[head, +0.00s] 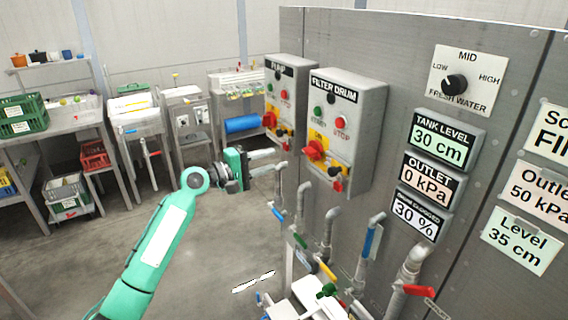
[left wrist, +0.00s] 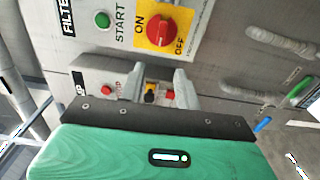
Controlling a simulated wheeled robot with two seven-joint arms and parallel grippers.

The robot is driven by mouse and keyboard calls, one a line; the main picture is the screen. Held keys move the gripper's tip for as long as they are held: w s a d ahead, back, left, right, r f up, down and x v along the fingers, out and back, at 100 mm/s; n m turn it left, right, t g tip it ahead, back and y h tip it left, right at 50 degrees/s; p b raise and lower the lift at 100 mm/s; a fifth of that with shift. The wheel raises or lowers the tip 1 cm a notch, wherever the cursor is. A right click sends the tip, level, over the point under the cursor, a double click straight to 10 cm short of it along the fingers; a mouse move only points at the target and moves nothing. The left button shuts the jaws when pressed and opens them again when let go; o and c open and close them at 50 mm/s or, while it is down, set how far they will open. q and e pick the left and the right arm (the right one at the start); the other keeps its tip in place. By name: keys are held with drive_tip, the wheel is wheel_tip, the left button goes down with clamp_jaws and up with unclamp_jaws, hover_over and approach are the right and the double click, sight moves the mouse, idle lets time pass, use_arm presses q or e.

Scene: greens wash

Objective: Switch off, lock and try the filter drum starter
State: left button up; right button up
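The filter drum starter (head: 348,110) is a grey wall box with a green START button (head: 317,112), a red STOP button (head: 340,122) and a red rotary switch (head: 314,150) on a yellow plate. The switch also shows in the left wrist view (left wrist: 160,32), beside ON and OFF lettering; I cannot surely tell its setting. A small red item (head: 337,185), perhaps a padlock, is at the box's lower edge beside a yellow and black part. My left gripper (head: 282,160) is open and empty, left of the switch and apart from it. My right gripper is out of view.
The similar PUMP starter (head: 287,75) stands just left. Pipes with coloured valve handles (head: 370,240) rise below the boxes. A FRESH WATER selector (head: 455,84) and readout panels (head: 441,140) are at right. Benches and crates (head: 22,115) line the back left; the floor between is clear.

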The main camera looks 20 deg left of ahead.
use_arm(q)
drive_tip(key=v, duration=0.3)
drive_tip(key=shift+s+a+b, duration=0.15)
drive_tip(key=shift+s+b, duration=0.05)
drive_tip(key=shift+b, duration=0.15)
drive_tip(key=shift+f, duration=0.1)
